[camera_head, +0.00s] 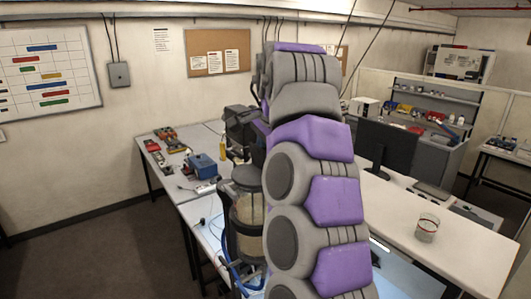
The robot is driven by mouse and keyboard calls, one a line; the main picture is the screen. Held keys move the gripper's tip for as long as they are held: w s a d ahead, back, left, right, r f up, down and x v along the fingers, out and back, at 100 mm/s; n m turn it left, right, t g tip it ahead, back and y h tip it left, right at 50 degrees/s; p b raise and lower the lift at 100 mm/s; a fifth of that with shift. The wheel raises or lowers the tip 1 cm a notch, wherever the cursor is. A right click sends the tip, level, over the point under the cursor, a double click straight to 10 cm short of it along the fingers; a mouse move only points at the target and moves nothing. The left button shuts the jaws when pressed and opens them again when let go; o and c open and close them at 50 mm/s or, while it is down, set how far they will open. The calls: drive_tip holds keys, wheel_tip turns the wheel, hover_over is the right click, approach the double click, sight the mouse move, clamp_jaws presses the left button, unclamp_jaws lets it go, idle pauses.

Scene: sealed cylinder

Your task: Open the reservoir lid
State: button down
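A clear cylinder with a pale beige inside, which looks like the reservoir (246,222), stands on the near bench left of my arm. Its round dark lid (240,178) sits on top and looks closed. My purple and grey arm hides the right part of the reservoir. A dark part that seems to be my gripper (240,127) shows above the lid, left of my arm and apart from the lid. Its fingers cannot be made out, so I cannot tell whether it is open or shut.
Blue tubing (232,268) runs beside the reservoir. A blue box (202,166), a yellow bottle (223,148) and small tools lie on the left bench. A monitor (386,146) and a glass jar (427,228) stand on the right bench. The floor at left is clear.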

drive_tip(key=shift+w, duration=0.1)
idle(0.6)
drive_tip(key=c, duration=1.3)
unclamp_jaws()
drive_tip(key=o, duration=0.4)
drive_tip(key=shift+w+f, duration=0.15)
